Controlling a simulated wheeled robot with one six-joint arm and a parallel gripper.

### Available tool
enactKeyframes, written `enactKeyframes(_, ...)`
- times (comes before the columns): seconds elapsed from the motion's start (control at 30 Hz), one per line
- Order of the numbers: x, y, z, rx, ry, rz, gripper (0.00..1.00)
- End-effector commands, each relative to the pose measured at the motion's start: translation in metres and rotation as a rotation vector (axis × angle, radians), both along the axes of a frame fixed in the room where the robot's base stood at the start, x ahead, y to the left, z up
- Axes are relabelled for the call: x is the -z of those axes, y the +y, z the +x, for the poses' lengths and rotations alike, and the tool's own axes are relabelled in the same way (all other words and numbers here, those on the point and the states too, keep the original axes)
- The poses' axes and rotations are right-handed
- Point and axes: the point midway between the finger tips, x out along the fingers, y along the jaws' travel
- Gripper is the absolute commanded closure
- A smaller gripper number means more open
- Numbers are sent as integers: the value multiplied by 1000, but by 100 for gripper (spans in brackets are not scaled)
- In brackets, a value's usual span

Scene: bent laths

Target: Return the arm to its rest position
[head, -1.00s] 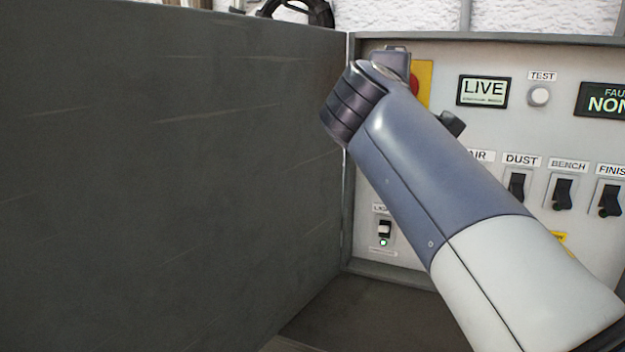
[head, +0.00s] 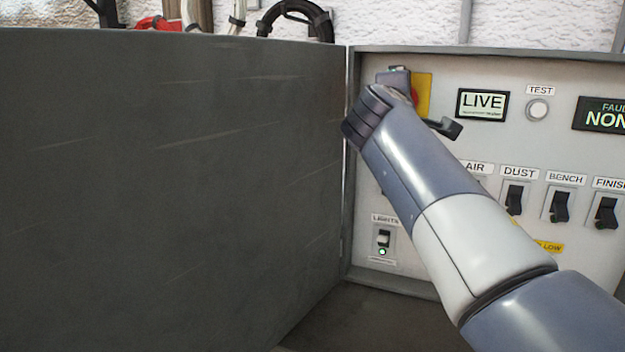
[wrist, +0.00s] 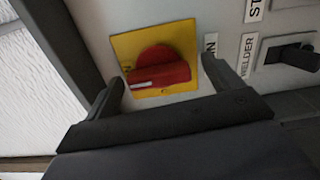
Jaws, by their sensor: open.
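My gripper (wrist: 162,70) is open and empty in the wrist view, its two dark fingers on either side of a red rotary knob (wrist: 158,70) on a yellow plate (wrist: 122,46). Whether the fingers touch the knob cannot be told. In the head view my arm reaches up and left from the lower right to the panel (head: 530,70). There my wrist covers part of the yellow plate (head: 424,92), and a dark finger shows at its right.
A grey cabinet door (head: 170,190) stands open at the left, close to my wrist. The panel carries a LIVE display (head: 482,104), a TEST button (head: 537,110) and several black switches (head: 560,206). The LIGHTS switch (head: 383,240) has a lit green lamp. Cables (head: 295,18) hang behind.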

Motion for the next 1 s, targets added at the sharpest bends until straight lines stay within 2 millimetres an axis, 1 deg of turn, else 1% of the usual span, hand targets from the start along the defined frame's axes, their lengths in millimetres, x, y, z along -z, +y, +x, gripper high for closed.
enactKeyframes(0.03, -7, 0, -1, -1, 19, -46, 13)
enactKeyframes(0.5, -9, 1, -1, -3, 207, -500, 13)
enactKeyframes(1.0, -10, 3, 0, -4, 393, -947, 13)
